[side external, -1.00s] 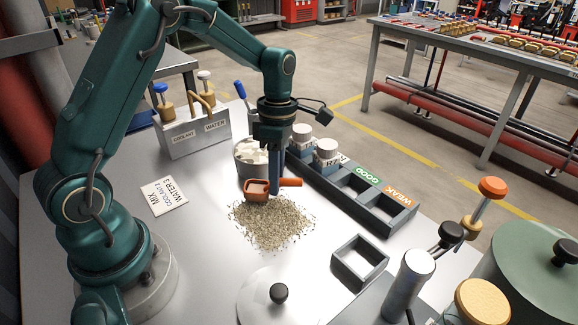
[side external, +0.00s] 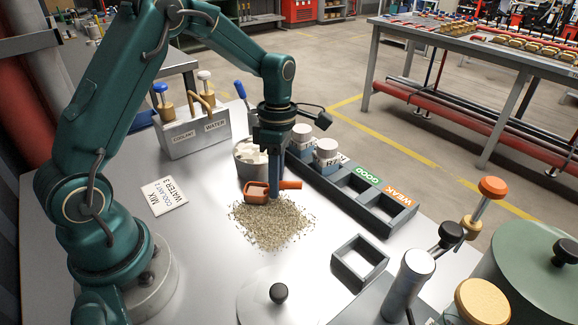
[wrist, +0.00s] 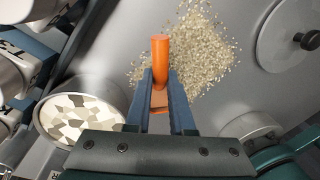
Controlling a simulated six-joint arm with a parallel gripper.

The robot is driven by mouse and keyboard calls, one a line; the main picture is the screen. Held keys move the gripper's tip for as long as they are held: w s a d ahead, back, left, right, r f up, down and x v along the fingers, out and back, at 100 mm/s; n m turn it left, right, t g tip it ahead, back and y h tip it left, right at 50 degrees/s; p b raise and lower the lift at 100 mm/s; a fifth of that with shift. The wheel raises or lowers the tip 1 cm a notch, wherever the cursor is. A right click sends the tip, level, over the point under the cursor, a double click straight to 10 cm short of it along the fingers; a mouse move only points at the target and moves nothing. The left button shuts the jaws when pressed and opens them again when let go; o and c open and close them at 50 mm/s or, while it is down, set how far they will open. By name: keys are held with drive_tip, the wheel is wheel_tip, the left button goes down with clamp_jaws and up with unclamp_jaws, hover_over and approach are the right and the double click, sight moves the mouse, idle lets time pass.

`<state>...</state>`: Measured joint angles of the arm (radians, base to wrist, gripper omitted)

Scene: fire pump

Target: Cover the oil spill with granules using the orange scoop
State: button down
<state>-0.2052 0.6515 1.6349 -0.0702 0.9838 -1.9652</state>
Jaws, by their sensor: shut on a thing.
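My gripper (side external: 274,182) is shut on the orange scoop (side external: 257,193), which hangs low at the back edge of the granules. In the wrist view the scoop's handle (wrist: 160,52) stands out between the two fingers (wrist: 161,92). Tan granules (side external: 268,224) lie in a loose patch on the metal table (side external: 205,235); they also show ahead of the fingers in the wrist view (wrist: 205,55). No bare oil shows, and what lies under the granules is hidden. I cannot tell whether the scoop holds granules.
A bin of pale chunks (side external: 240,171) stands just behind the scoop. A dark tray marked GOOD and WEAK (side external: 385,213) with white-capped bottles (side external: 326,152) is to the right. A square frame (side external: 359,262) and a round lid (side external: 285,304) are in front. Clear table lies left of the granules.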

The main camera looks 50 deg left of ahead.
drive_tip(key=shift+r, duration=4)
